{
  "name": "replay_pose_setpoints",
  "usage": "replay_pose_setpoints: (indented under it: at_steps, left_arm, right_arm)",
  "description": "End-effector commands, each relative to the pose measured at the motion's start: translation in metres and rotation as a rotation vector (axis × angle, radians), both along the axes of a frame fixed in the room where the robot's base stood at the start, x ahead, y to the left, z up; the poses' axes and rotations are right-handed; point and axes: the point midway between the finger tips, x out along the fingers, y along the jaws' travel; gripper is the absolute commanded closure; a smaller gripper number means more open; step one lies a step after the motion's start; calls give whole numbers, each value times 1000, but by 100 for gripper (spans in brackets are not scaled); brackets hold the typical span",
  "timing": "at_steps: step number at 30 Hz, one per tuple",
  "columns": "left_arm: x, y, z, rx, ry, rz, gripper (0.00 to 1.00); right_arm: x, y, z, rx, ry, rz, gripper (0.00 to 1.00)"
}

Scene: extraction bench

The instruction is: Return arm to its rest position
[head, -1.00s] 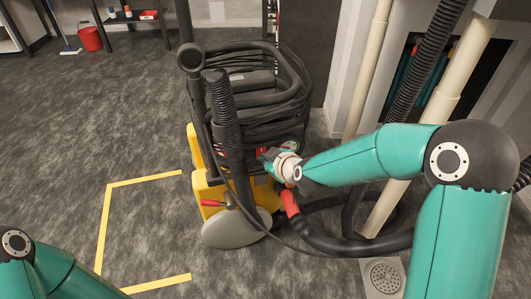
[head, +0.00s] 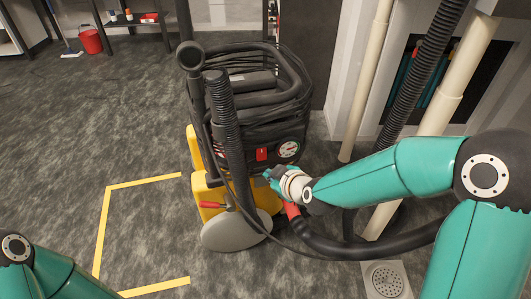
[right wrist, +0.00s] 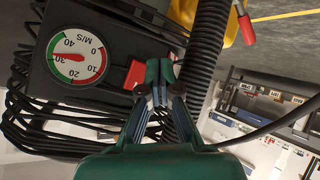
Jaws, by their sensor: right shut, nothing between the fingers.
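My right arm (head: 400,172) reaches in from the right in the head view. Its gripper (head: 264,180) is in front of the extraction machine (head: 245,128), just below its dark panel. In the right wrist view the gripper (right wrist: 158,92) has its fingers together with nothing held. The red switch (right wrist: 134,74) is close beside the fingertips; whether they touch cannot be told. The switch also shows in the head view (head: 262,154), above the gripper. Part of my left arm (head: 52,270) shows at bottom left; its gripper is out of view.
A round gauge (right wrist: 77,55) is by the switch. A ridged black hose (head: 224,125) stands at the machine's front, and a thick hose (head: 355,249) runs right, below my arm. Cream pipes (head: 453,85) stand at right. The floor inside the yellow marking (head: 101,235) is clear.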

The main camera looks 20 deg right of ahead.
Motion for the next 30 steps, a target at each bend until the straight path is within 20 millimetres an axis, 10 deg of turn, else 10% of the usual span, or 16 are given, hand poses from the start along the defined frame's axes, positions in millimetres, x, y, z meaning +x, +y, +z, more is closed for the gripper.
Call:
replay_pose_setpoints:
  at_steps: [8, 14, 21, 30]
  left_arm:
    - [0, 0, 0, 0, 0, 0, 48]
    - [0, 0, 1, 0, 0, 0, 48]
    - [0, 0, 2, 0, 0, 0, 48]
    - [0, 0, 2, 0, 0, 0, 48]
  right_arm:
    - [0, -3, -4, -1, 8, -7, 100]
    - [-17, -11, -66, -3, 138, -18, 100]
    - [-114, 1, -199, 94, 518, -57, 100]
    - [-243, 32, -267, 359, 963, -360, 100]
